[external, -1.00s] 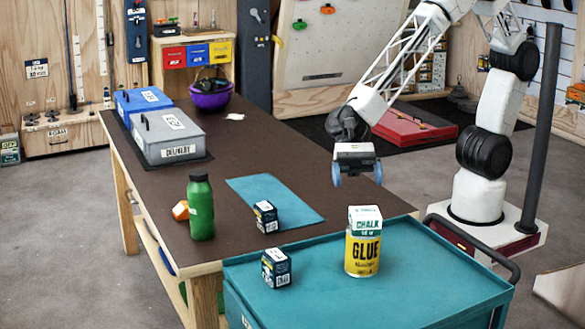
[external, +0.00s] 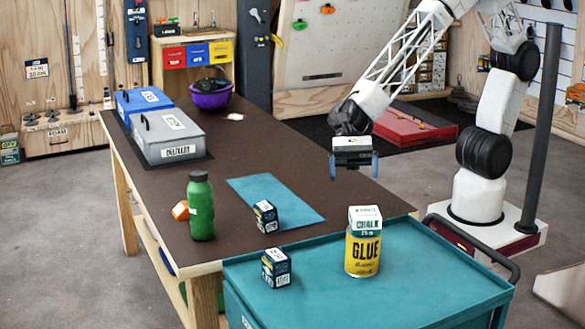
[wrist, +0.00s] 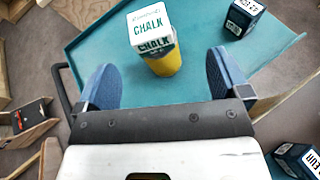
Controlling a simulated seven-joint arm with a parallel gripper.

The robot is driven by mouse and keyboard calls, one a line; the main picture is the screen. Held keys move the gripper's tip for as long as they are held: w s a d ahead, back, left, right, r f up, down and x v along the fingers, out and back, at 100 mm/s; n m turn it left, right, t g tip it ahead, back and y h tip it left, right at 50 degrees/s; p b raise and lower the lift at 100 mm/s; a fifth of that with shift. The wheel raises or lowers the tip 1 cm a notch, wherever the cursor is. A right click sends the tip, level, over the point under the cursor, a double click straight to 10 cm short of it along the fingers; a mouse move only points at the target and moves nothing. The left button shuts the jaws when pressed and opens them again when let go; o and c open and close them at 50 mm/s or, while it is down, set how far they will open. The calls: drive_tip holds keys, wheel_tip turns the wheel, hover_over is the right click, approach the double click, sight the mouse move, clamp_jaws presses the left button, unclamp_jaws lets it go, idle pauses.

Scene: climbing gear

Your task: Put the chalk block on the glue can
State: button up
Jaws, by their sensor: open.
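The chalk block (external: 365,219), a white box with green "CHALK" lettering, sits on top of the yellow glue can (external: 362,254) on the teal cart. In the wrist view the chalk block (wrist: 150,32) covers most of the can's top, and the yellow can (wrist: 166,62) shows below it. My gripper (external: 354,168) is open and empty, above and behind the can and apart from both. Its two blue fingers (wrist: 160,85) stand wide apart in the wrist view.
A dark blue box (external: 276,268) stands on the teal cart (external: 420,270) left of the can. Another dark box (external: 265,217) stands by the blue mat (external: 285,205) on the brown table. A green bottle (external: 201,208) stands further left. The cart's right side is clear.

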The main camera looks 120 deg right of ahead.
drive_tip(key=s+d+r+m+t+h, duration=0.35)
drive_tip(key=d+r+m+h, duration=0.35)
drive_tip(key=m, duration=0.6)
drive_tip(key=s+d+r+m+t+h, duration=0.2)
drive_tip(key=s+d+r+m+h, duration=0.25)
drive_tip(key=d+m, duration=0.7)
drive_tip(key=s+f+m+g, duration=0.2)
drive_tip(key=s+m+g, duration=0.7)
drive_tip(key=s+m, duration=1.4)
drive_tip(key=s, duration=0.4)
